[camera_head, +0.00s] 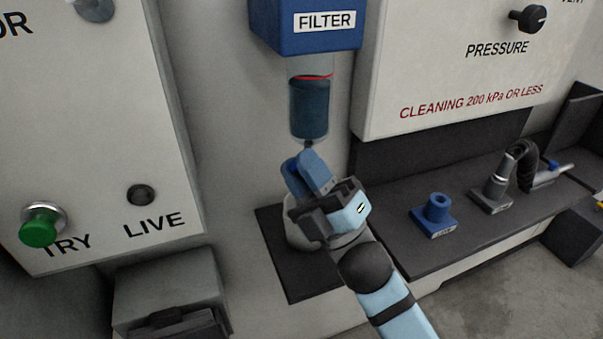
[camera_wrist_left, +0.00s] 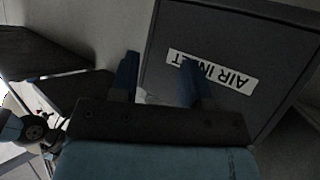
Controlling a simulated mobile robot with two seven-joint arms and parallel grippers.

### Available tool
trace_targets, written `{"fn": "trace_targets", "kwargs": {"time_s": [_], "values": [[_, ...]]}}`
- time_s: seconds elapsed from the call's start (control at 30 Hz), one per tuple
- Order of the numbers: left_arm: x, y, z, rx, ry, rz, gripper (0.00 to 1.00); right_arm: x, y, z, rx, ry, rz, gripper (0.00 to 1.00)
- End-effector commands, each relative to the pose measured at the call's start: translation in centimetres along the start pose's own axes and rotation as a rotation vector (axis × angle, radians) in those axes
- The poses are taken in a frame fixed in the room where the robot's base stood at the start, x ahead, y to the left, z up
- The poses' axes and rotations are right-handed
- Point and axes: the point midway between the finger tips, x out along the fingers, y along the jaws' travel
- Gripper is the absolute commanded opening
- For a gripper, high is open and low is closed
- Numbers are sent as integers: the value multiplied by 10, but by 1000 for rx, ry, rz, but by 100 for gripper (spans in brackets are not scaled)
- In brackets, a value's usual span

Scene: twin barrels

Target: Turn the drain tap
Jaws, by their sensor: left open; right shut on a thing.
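The filter's blue head (camera_head: 280,38) hangs on the wall with a clear bowl (camera_head: 310,108) below it. The bowl holds dark liquid, and a red line runs near its top. The drain tap (camera_head: 309,146) is a small dark piece at the bowl's bottom, mostly hidden by my gripper. My right gripper (camera_head: 306,158) is directly under the bowl, its blue fingers shut on the tap. My left gripper (camera_wrist_left: 159,78) is out of the head view. In the left wrist view its two blue fingers are apart, in front of a grey box labelled AIR INLET (camera_wrist_left: 228,40).
A pale round container (camera_head: 297,236) stands below my right gripper on a dark pad (camera_head: 305,285). A panel with a green button (camera_head: 38,232) is at left. The PRESSURE panel (camera_head: 440,75) is at right, above a shelf with a blue holder (camera_head: 434,215) and a hose fitting (camera_head: 492,190).

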Motion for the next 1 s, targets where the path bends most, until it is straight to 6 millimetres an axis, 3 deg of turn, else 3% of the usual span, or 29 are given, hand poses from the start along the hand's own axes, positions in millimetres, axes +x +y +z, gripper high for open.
{"fn": "trace_targets", "kwargs": {"time_s": [0.37,0.4,0.5,0.83,1.0], "values": [[0,-2,2,1,-5,-3,43,2,4,2,-4,-4,9,0],[0,-2,2,1,-5,-3,43,2,4,2,-4,-4,9,27],[0,-2,2,2,-6,-4,43,2,4,2,-3,-4,7,44],[1,-2,3,2,-6,-4,43,-4,1,1,0,-4,3,44],[2,-2,5,1,-6,-3,43,-29,0,1,1,-6,0,44]]}}
